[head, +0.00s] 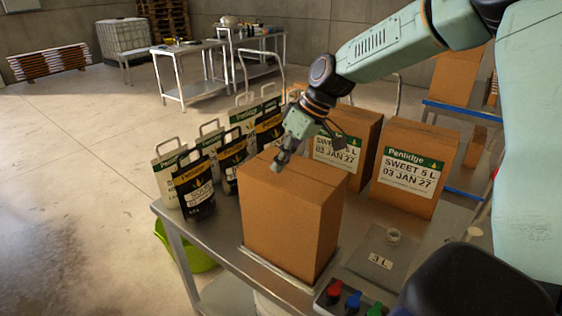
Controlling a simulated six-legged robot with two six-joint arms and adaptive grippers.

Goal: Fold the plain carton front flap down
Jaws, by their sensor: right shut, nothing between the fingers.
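The plain carton (291,222) is a tall brown box standing upright near the front of the metal table. Its top looks nearly flat, with a seam running across it; I cannot tell exactly how its front flap lies. My right gripper (278,165) is shut and empty, pointing down at the carton's top near the back left part. Whether its tips touch the cardboard is unclear. My left gripper does not show.
Labelled Pentidge cartons (408,168) stand behind and to the right. Several handled pouches (193,188) stand at the table's left. A 3 L plate (381,261) and coloured buttons (353,300) are at front right. A green tub (184,251) is below left.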

